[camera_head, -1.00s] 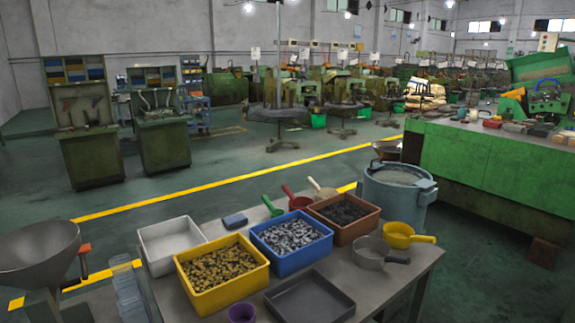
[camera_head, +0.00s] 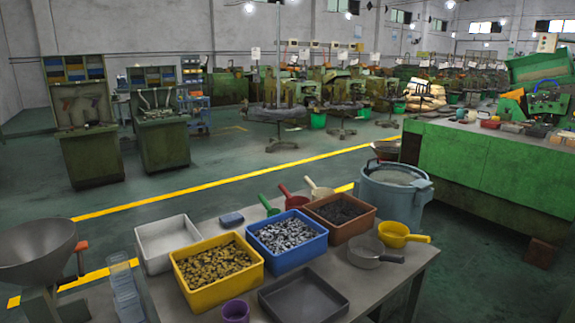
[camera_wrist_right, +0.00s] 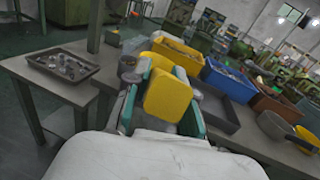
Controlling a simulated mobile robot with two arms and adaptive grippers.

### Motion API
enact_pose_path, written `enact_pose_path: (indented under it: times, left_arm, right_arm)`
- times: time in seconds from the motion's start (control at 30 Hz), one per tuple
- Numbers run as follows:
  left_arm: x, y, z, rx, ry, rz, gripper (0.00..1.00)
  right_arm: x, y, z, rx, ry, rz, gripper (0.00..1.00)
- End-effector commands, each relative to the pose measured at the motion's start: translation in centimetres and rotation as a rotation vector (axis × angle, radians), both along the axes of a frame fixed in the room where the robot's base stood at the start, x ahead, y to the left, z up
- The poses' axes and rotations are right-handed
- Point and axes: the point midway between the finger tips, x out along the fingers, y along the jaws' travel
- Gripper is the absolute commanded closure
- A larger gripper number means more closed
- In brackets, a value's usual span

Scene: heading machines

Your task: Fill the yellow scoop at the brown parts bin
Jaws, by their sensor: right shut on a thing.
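The brown parts bin (camera_head: 352,231), filled with dark parts, stands at the right end of the row of bins on the table. It also shows at the right of the right wrist view (camera_wrist_right: 272,107). My right gripper (camera_wrist_right: 162,100) is shut on a yellow scoop (camera_wrist_right: 168,96), of which a broad flat yellow face shows. The inside of this scoop is hidden. Gripper and scoop are apart from the brown bin, to its left in the wrist view. Neither of my grippers shows in the head view.
A blue bin (camera_head: 292,260), a yellow bin (camera_head: 222,292) and a white bin (camera_head: 165,262) stand left of the brown bin. A grey tray (camera_head: 303,298), a grey pan (camera_head: 367,253), a yellow dipper (camera_head: 393,235) and a purple cup (camera_head: 235,311) lie near the front. Green, red and cream scoops lie behind.

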Motion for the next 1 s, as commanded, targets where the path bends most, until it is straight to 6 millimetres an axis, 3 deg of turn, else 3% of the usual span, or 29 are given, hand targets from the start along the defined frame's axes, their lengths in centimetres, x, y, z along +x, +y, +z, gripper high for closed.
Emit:
enact_pose_path:
  times: [0.37, 1.0]
  left_arm:
    - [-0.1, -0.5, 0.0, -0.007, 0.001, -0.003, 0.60]
    - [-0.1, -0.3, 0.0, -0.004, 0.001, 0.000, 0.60]
  right_arm:
    - [-0.5, -1.4, 0.4, 0.005, 0.003, -0.105, 1.00]
    - [-2.2, -6.3, 0.9, 0.006, 0.007, -0.418, 1.00]
